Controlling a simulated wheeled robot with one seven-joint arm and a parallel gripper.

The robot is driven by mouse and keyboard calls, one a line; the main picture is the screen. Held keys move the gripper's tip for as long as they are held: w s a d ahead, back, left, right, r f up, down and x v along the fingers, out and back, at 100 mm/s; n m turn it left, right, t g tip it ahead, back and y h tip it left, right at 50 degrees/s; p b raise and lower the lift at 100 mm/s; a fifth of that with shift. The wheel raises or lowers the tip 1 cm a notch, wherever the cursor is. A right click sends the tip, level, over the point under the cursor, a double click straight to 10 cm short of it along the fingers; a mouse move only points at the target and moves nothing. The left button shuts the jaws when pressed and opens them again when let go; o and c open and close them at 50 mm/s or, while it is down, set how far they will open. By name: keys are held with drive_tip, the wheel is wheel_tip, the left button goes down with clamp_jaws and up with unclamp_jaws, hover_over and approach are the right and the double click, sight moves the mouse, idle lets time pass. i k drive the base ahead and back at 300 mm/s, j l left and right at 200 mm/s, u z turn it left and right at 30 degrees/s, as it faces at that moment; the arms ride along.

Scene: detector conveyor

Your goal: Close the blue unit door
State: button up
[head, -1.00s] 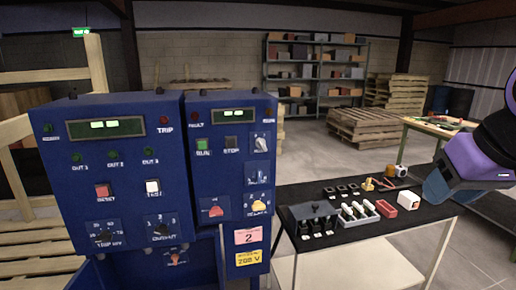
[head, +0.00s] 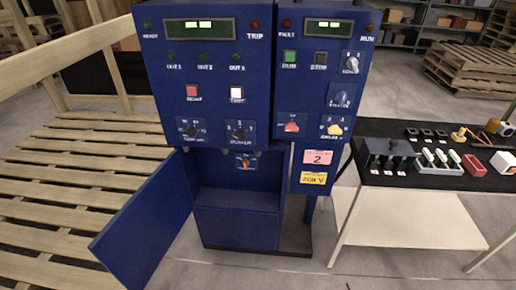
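The blue unit (head: 200,85) stands at the centre left of the head view, with displays, buttons and knobs on its upper panel. Its blue door (head: 145,222) hangs wide open at the lower left, swung out to the left from the unit. The open compartment (head: 236,212) below the panel shows a blue inside and a small orange-red switch (head: 246,162) at its top. My gripper is outside the head view, so its state is hidden.
A second blue cabinet (head: 318,100) adjoins on the right, with pink and yellow labels. A black-topped table (head: 380,178) with small parts stands further right. Wooden pallets (head: 70,175) lie at the left, close to the door. Grey floor is clear in front.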

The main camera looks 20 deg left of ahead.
sight(132, 246)
drive_tip(key=u, duration=2.8)
drive_tip(key=k+j, duration=0.05)
drive_tip(key=j, duration=0.05)
